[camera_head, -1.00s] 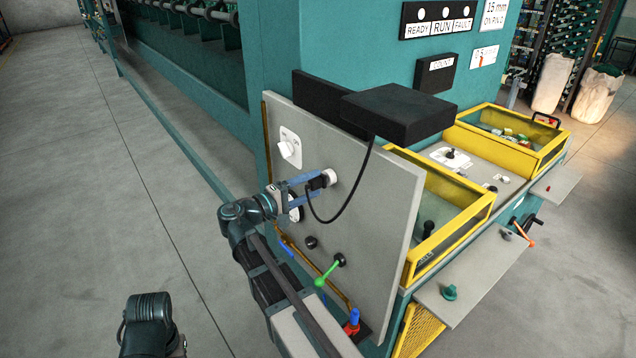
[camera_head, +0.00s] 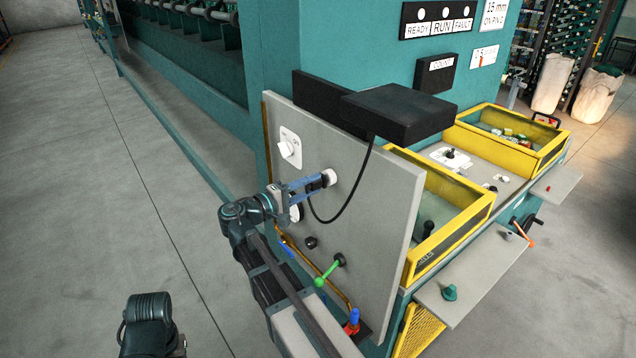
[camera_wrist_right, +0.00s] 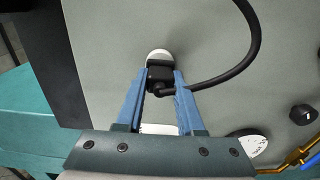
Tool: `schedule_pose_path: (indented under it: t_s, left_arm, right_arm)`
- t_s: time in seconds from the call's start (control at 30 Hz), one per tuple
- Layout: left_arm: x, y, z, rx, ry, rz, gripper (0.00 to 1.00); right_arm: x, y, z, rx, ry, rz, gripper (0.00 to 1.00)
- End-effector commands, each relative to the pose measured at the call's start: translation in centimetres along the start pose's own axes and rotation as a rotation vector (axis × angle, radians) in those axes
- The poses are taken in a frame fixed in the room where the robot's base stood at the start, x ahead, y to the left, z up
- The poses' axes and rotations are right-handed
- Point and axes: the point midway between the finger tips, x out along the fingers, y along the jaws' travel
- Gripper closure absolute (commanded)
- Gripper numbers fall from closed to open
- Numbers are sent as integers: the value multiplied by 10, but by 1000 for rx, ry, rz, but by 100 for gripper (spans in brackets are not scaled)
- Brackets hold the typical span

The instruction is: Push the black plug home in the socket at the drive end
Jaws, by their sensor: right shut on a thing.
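The black plug (camera_wrist_right: 159,76) sits between the blue fingertips of my right gripper in the right wrist view, with its cable curving off to the right. My right gripper (camera_head: 326,181) is shut on it, close to the grey panel; it also shows in the wrist view (camera_wrist_right: 161,84). The fingers hide most of the plug in the head view. The round white socket (camera_head: 331,175) is on the panel just at the fingertips. Its rim shows past the plug in the wrist view (camera_wrist_right: 157,54). I cannot tell how deep the plug sits. My left gripper's jaws are not in view.
The black cable (camera_head: 364,165) hangs from under a black box (camera_head: 398,112). The floor at left is clear.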

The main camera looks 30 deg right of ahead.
Motion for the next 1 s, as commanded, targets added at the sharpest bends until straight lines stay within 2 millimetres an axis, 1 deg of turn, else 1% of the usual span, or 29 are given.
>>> schedule_pose_path:
  t_s: [0.27, 0.57, 0.6, 0.67, 0.7, 0.77, 0.8, 1.0]
  left_arm:
    - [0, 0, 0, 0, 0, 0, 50]
    - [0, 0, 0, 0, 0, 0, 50]
    - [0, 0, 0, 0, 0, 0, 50]
    - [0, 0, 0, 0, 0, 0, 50]
    - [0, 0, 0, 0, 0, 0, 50]
    - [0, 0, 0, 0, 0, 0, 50]
    - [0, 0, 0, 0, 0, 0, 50]
    - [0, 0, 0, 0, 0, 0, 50]
  right_arm:
    - [2, 0, 0, 0, 0, 0, 100]
    - [9, 0, 0, 0, 0, 1, 100]
    - [9, 0, 0, 0, 0, 1, 60]
    - [9, 0, 0, 0, 0, 1, 49]
    - [9, 0, 0, 0, 0, 1, 42]
    - [9, 0, 0, 0, 0, 0, 31]
    - [9, 0, 0, 0, 0, 0, 28]
    - [8, 0, 0, 0, 0, 0, 28]
